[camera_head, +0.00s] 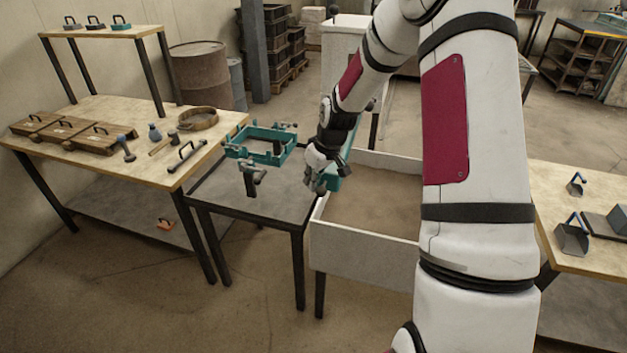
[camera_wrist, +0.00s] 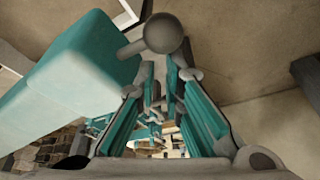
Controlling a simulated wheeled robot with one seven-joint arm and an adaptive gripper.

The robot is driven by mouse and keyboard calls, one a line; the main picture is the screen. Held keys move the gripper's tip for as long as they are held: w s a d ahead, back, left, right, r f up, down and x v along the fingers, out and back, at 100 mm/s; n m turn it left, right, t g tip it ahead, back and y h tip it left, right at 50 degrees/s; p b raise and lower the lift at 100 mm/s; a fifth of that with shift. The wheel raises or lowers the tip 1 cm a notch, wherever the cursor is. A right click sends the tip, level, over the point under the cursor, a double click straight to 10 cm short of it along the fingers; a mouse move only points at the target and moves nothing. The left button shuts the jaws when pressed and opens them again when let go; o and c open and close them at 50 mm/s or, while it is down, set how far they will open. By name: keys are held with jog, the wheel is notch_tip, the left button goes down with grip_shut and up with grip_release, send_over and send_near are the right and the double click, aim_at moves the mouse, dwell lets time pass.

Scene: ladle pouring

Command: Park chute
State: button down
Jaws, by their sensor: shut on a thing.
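The chute (camera_head: 335,182), a teal piece, is at my gripper (camera_head: 318,178) over the left edge of the sand bin in the head view. In the wrist view the teal body of the chute (camera_wrist: 85,65) fills the upper left, with a short grey stem and round knob (camera_wrist: 166,33) beside it. My gripper (camera_wrist: 160,78) is shut on the chute; the exact grip point is partly hidden by the fingers. Much of the chute is hidden behind my gripper and wrist in the head view.
The sand bin (camera_head: 335,236) stands right of a dark table (camera_head: 222,192), which bears a teal open frame (camera_head: 240,153) and a grey clamp-like piece (camera_head: 251,178). A wooden table (camera_head: 95,110) with boxes and tools is at left. Scoops (camera_head: 572,238) lie on the right table.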

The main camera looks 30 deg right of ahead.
jog(key=shift+s+d+f, duration=0.2)
jog(key=shift+s+d, duration=0.05)
jog(key=shift+s, duration=0.2)
jog(key=shift+s+d+f, duration=0.2)
jog(key=shift+s+d, duration=0.05)
jog(key=shift+s, duration=0.2)
jog(key=w+a+b, duration=0.3)
jog(key=w, duration=0.2)
jog(key=d+v, duration=0.1)
jog(key=v, duration=0.9)
jog(key=shift+w, duration=0.4)
jog(key=s+a+r+m+h, duration=0.1)
jog(key=s+a+r+h, duration=0.1)
jog(key=s+a+r, duration=0.95)
jog(key=s+a+r+m+t, duration=0.1)
jog(key=s+r, duration=0.1)
jog(key=s, duration=0.7)
jog(key=s+a+r+y, duration=0.1)
jog(key=s+a+r, duration=0.1)
jog(key=s, duration=0.7)
jog(key=shift+a+r+m+t, duration=0.2)
jog(key=shift+a+m+t, duration=0.1)
jog(key=shift+m+t, duration=0.1)
